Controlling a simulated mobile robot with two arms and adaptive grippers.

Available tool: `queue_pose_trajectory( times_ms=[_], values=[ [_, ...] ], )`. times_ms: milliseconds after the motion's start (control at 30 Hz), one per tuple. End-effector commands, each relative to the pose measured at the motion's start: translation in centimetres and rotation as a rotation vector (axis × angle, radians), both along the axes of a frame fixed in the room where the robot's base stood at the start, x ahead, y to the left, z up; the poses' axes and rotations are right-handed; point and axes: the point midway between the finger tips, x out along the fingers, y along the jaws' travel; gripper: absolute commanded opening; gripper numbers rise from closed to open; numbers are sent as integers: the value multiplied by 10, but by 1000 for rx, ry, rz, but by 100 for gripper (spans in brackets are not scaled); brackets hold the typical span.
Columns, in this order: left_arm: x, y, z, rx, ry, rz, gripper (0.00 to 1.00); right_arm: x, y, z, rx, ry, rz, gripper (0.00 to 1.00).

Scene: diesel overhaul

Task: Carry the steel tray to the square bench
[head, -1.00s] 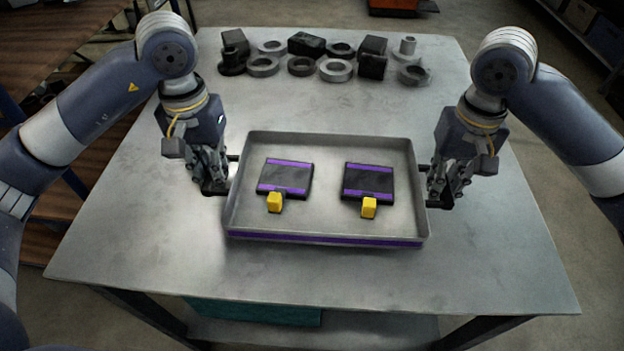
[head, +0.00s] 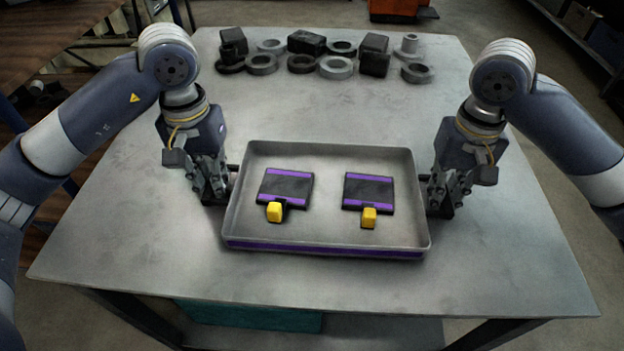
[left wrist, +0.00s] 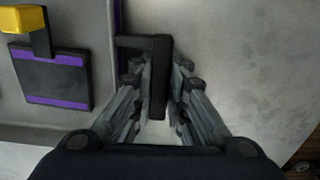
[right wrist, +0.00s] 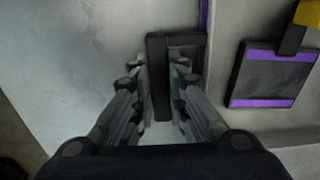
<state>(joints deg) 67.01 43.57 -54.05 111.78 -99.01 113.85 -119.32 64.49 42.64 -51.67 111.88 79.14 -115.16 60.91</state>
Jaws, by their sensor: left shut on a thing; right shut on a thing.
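The steel tray (head: 325,235) is a shallow grey rectangle with a purple stripe on its near wall. Two black plates with purple bands lie in it, the left plate (head: 286,187) and the right plate (head: 369,193), each with a yellow-tipped tab at its near edge. My left gripper (head: 222,190) is shut on the tray's black left handle, which shows between the fingers in the left wrist view (left wrist: 158,80). My right gripper (head: 432,192) is shut on the black right handle, seen in the right wrist view (right wrist: 160,80). The tray appears level over the metal table; I cannot tell any gap beneath it.
The metal table (head: 300,110) is a broad grey top. Several dark blocks and rings, such as a ring (head: 335,68), stand along its far edge. An orange object (head: 398,10) is on the floor beyond. Brown shelving (head: 50,50) stands at the left.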

Motion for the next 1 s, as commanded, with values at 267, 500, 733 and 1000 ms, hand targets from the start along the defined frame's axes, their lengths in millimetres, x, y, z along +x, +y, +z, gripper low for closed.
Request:
queue_pose_trajectory(
  times_ms=[267,500,733,1000],
  values=[
    [0,1,-7,2,0,1,34,0,-1,-7,-2,0,-1,34],
    [0,0,-7,1,0,1,34,0,0,-7,-1,0,-1,34],
    [1,0,3,0,-2,0,34,0,0,-7,0,0,0,34],
    [1,0,43,1,-5,1,34,0,0,-7,0,0,0,34]
  ],
)
